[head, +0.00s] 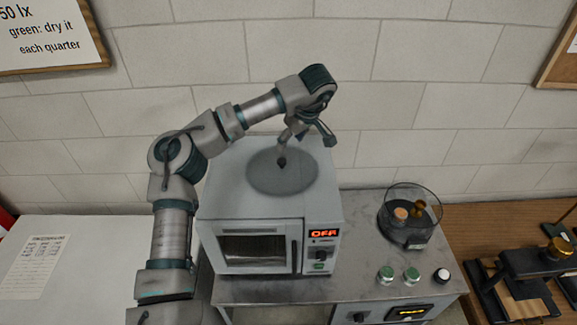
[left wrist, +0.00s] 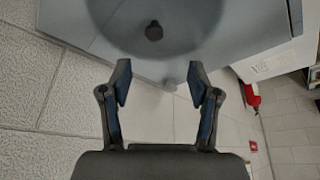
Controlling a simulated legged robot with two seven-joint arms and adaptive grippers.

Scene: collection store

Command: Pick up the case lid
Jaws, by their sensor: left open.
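The case lid (head: 270,181) is a round, see-through grey disc with a dark knob (head: 282,162) in its middle. It lies flat on top of a white oven-like cabinet (head: 225,205). My left gripper (head: 306,138) is open and empty, over the back right part of the lid, apart from the knob. In the left wrist view the lid (left wrist: 185,22) is cut by the top edge. Its knob (left wrist: 154,31) sits beyond the open fingertips (left wrist: 160,82), roughly in line with the gap between them. My right gripper is not in view.
A round clear case (head: 408,232), holding small brownish objects, stands on the grey counter (head: 355,240) to the right. Several small jars (head: 412,275) stand in front of it. A black device (head: 540,262) is on the wooden table. A tiled wall (head: 420,60) rises close behind.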

